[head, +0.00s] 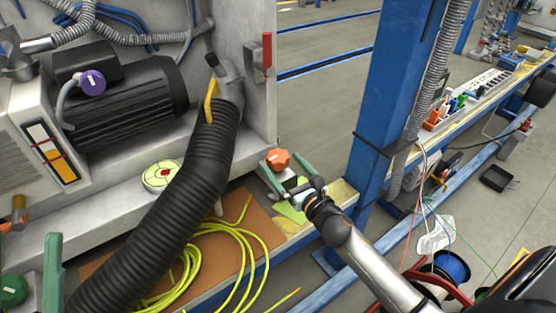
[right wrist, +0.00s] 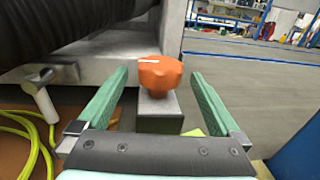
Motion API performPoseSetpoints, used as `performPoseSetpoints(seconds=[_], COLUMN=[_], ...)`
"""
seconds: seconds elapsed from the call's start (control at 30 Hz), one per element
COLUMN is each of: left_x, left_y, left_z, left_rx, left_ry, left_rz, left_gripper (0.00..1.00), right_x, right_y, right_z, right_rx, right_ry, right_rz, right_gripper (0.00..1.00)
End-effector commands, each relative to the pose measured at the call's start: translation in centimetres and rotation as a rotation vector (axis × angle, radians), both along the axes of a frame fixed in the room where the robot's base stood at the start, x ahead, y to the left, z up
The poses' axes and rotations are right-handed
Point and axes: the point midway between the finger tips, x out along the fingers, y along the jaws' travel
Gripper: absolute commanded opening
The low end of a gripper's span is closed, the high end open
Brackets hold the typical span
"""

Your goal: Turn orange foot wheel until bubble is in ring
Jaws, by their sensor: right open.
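The orange foot wheel (head: 278,159) sits at the right front corner of the grey machine. It also shows in the right wrist view (right wrist: 160,76), on a grey block, with a white mark on its top. My right gripper (right wrist: 160,73) is open, with one green finger on each side of the wheel and a gap to both. A round level (head: 161,176) with a yellow-green face and red marks lies on the machine's ledge. Its bubble is too small to place.
A thick black hose (head: 190,190) runs down beside the level. A green wheel (head: 12,290) is at the lower left. Yellow cable (head: 215,230) lies coiled on a brown board. A blue post (head: 395,95) stands right of the orange wheel.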

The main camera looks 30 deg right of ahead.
Motion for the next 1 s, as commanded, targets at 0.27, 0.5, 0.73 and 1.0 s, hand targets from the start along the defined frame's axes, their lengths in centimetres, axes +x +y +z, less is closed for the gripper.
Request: performPoseSetpoints(seconds=[0.27, 0.5, 0.73, 1.0], left_x=[0.0, 0.0, 0.0, 0.0], left_y=[0.0, -0.1, -0.1, -0.1], left_z=[-0.6, -0.6, -0.6, -0.6], left_rx=[-0.004, -0.005, -0.004, -0.005], left_ry=[0.005, 0.006, 0.004, 0.003], left_rz=[-0.004, -0.007, -0.008, -0.009], left_gripper=[0.50, 0.50, 0.50, 0.50], right_x=[3.0, 3.6, 3.5, 3.5], right_y=[0.1, 0.2, 0.2, 0.2], right_z=[0.0, 0.0, 0.0, 0.0], right_rx=[0.000, -0.001, -0.001, 0.000], right_ry=[-0.001, 0.001, 0.000, 0.000], right_rz=[0.000, 0.001, 0.000, 0.000], right_gripper=[1.00, 1.00, 0.92, 0.62])
